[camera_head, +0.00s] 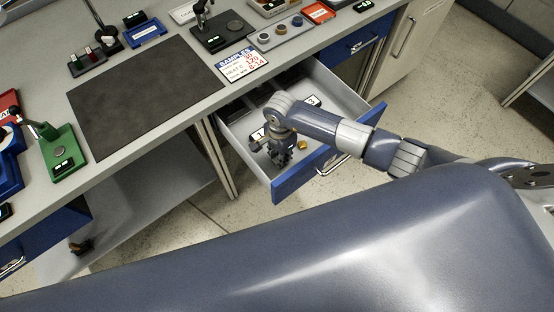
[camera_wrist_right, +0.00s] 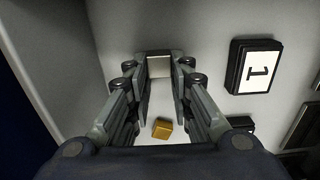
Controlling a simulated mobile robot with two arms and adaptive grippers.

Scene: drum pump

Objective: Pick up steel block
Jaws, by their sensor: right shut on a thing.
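My right gripper (camera_head: 283,155) reaches down into the open drawer (camera_head: 236,140) in the head view. In the right wrist view its fingers (camera_wrist_right: 160,70) are shut on a small pale grey steel block (camera_wrist_right: 159,66) at the tips. In the head view the steel block is hidden by the gripper. How far it is above the drawer floor I cannot tell. My left gripper is not in view.
A brass-coloured block (camera_head: 300,171) lies on the drawer floor beside the gripper; it also shows in the wrist view (camera_wrist_right: 162,128). A tag marked 1 (camera_wrist_right: 256,66) is nearby. The blue drawer front (camera_head: 330,165) and side walls surround the gripper. A dark mat (camera_head: 145,95) lies clear on the counter.

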